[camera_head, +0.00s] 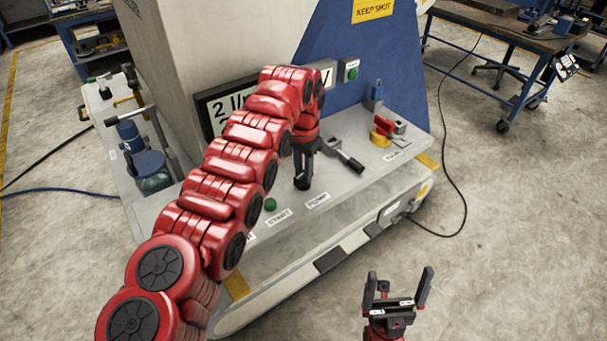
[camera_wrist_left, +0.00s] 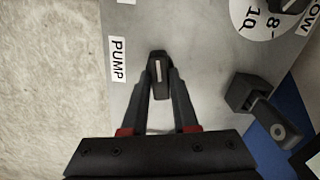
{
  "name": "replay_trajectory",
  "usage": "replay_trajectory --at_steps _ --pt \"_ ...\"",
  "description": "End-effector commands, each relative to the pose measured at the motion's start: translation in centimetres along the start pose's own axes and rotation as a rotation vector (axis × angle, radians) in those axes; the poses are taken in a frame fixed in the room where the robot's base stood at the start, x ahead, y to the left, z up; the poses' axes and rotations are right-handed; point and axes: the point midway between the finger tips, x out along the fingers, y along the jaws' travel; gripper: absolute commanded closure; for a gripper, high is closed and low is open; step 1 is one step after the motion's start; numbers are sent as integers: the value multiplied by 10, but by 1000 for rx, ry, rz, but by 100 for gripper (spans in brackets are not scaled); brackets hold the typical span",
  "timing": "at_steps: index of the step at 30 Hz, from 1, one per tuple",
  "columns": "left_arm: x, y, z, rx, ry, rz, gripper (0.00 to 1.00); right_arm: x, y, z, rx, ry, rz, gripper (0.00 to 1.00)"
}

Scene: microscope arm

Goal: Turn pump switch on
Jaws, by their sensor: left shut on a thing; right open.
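The pump switch (camera_wrist_left: 158,76) is a small dark rotary knob with a pale line along its top. It sits on the grey panel beside the white "PUMP" label (camera_wrist_left: 118,62) in the left wrist view; the label also shows in the head view (camera_head: 317,200). My left gripper (camera_wrist_left: 160,80) is shut on the knob, one finger on each side, reaching down from above. In the head view my left gripper (camera_head: 303,180) points down at the panel and hides most of the knob. My right gripper (camera_head: 397,290) is open and empty, in front of the machine at the lower right.
A lever with a dark handle (camera_head: 350,161) stands just right of my left gripper. A green button (camera_head: 270,204) is to its left. A red and yellow switch (camera_head: 382,131) is farther right. A round numbered dial (camera_wrist_left: 262,22) is near in the left wrist view.

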Motion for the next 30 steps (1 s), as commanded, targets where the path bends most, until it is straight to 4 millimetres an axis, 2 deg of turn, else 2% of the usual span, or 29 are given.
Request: replay_trajectory --at_steps 12,29,30 --pt "0 0 -1 200 3 -1 100 -4 0 1 0 0 0 0" --pt "-1 0 -1 233 3 -2 100 -4 0 1 0 0 0 0" --pt "-1 0 -1 233 3 -2 71 -4 0 1 0 0 0 0"
